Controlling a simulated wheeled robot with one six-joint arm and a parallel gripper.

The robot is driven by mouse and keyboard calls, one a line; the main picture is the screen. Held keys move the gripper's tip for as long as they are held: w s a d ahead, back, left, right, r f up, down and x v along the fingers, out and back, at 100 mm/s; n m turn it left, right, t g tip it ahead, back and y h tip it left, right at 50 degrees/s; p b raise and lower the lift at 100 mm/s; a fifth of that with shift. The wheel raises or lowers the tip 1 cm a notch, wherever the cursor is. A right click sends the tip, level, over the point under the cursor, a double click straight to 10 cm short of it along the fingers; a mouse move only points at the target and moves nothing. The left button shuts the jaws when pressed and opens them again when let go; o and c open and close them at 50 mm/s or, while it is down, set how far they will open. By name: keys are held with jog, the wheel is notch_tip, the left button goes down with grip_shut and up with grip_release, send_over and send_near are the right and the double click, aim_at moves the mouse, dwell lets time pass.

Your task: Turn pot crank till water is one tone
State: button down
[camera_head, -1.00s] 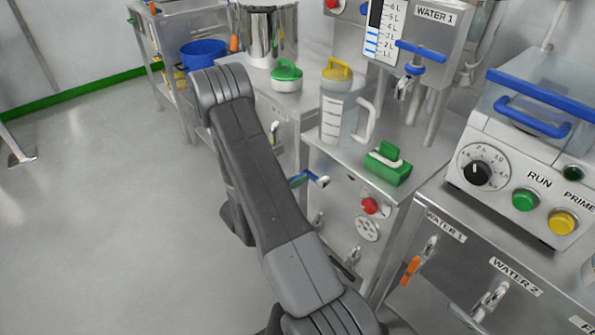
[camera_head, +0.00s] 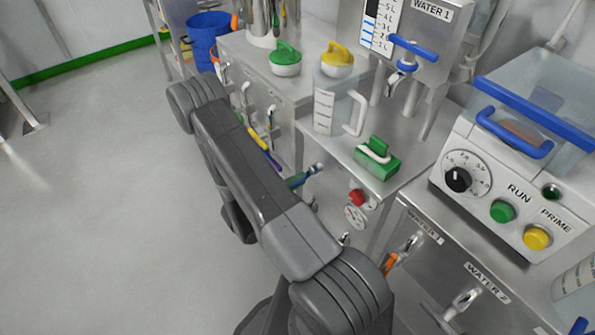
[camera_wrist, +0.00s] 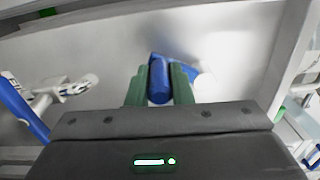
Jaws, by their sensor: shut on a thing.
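My gripper (camera_wrist: 161,70) shows two green fingers in the wrist view, shut on the blue crank grip (camera_wrist: 158,86) between them. A pale crank arm (camera_wrist: 201,82) shows at the right of the grip, beside a bare steel panel. In the head view, the gripper is mostly hidden behind my arm; the blue-green end (camera_head: 297,180) shows next to the pale crank end (camera_head: 315,169) at the cabinet front. A tall steel pot (camera_head: 262,20) stands on the left bench, cut off by the top edge. I cannot see any water inside it.
A machine with a dial (camera_head: 463,178) is at right. The floor at left is clear.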

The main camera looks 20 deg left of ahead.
jog(key=s+d+n+p, duration=0.4)
jog(key=d+n, duration=0.1)
jog(key=n, duration=0.9)
jog(key=shift+d+r, duration=0.25)
jog(key=shift+r, duration=0.15)
jog(key=shift+s, duration=0.15)
jog(key=c, duration=1.3)
grip_release()
jog(key=shift+a, duration=0.1)
jog(key=shift+v, duration=6.85)
